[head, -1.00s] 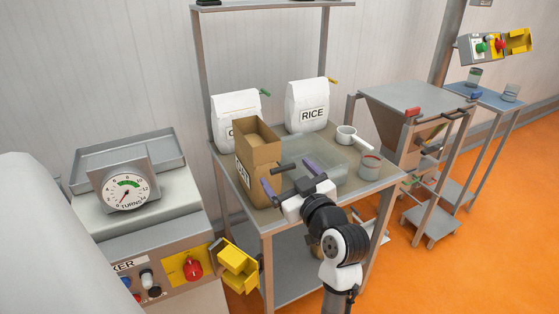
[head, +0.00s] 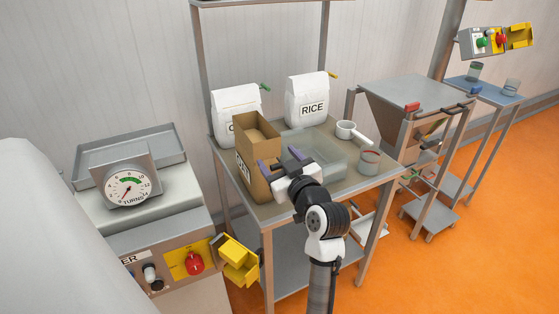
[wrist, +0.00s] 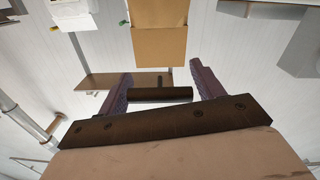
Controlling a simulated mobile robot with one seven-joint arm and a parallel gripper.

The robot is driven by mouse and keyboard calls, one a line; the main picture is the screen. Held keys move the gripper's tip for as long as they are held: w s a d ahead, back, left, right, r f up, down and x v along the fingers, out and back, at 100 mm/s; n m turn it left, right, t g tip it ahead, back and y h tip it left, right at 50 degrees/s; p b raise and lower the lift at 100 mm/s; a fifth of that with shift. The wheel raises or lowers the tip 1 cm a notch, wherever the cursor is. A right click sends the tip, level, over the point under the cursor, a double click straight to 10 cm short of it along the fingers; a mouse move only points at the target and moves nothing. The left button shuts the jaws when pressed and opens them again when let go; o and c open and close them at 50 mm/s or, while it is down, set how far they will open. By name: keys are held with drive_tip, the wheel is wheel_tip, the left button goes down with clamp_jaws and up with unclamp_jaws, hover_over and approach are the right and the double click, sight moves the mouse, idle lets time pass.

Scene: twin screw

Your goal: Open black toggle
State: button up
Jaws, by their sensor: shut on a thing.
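The black toggle is a short dark bar (wrist: 160,95). In the wrist view it spans the gap between the two purple fingers of my gripper (wrist: 160,88), and they appear shut on its ends. In the head view my gripper (head: 280,160) is over the near side of the table, close in front of an open-topped brown paper bag (head: 258,138). The bag also shows beyond the fingers in the wrist view (wrist: 157,42). The toggle is hard to make out in the head view.
The steel table (head: 335,195) carries a white RICE bag (head: 308,103), another white bag (head: 230,103), a clear tub (head: 325,150), a white scoop (head: 346,130) and a cup (head: 369,160). A dial machine with a red knob (head: 195,263) stands left.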

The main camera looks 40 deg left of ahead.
drive_tip(key=c, duration=0.5)
drive_tip(key=shift+s+d+f+b, duration=0.1)
drive_tip(key=shift+s+d+b, duration=0.1)
drive_tip(key=shift+d+b, duration=0.25)
drive_tip(key=shift+s+d, duration=0.1)
drive_tip(key=shift+d, duration=0.05)
drive_tip(key=o, duration=1.4)
drive_tip(key=shift+p+v, duration=2.15)
drive_tip(key=shift+v, duration=4.7)
